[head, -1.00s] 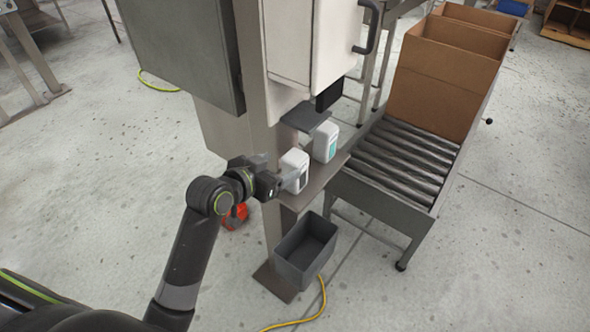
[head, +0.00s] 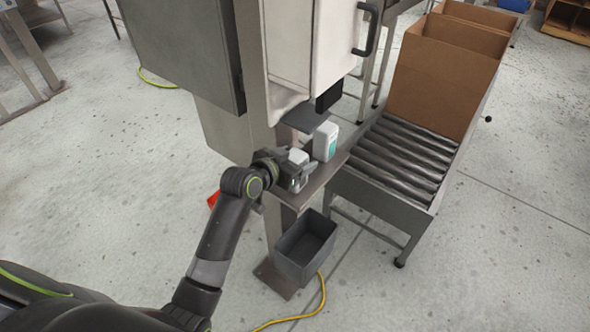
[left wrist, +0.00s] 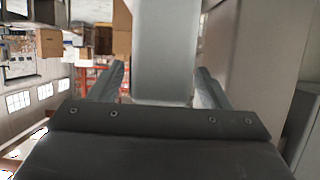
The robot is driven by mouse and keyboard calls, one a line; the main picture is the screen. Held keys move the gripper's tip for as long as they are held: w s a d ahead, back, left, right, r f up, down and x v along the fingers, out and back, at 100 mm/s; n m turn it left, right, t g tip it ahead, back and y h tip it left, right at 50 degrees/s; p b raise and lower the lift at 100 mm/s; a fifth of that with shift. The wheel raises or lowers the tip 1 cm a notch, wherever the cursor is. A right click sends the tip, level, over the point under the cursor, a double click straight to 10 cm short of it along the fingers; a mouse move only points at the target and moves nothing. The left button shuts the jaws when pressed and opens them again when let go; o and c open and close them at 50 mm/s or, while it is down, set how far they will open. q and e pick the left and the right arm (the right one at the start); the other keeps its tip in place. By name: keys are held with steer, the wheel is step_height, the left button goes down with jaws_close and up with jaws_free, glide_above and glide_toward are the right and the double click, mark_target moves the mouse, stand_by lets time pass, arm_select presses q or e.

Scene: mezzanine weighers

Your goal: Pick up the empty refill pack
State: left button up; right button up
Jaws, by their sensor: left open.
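Two white packs stand upright on a narrow brown shelf (head: 322,176). The near white pack (head: 298,156) is partly hidden by my left gripper (head: 296,180); the far white pack (head: 325,142) has a teal label. I cannot tell for sure from their look which is the empty refill pack. My left gripper is open, with its fingers around the near pack. In the left wrist view this pack (left wrist: 163,45) stands as a pale block between the two fingers, with a gap visible on each side. My right gripper is not in view.
A grey metal post and cabinet (head: 310,45) rise behind the shelf. A dark plate (head: 306,118) overhangs near the packs. A grey bin (head: 304,248) stands below. A roller conveyor (head: 400,160) with open cardboard boxes (head: 440,85) is at the right.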

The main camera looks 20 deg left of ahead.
arm_select(q)
steer(key=c, duration=1.1)
steer(key=shift+r, duration=0.1)
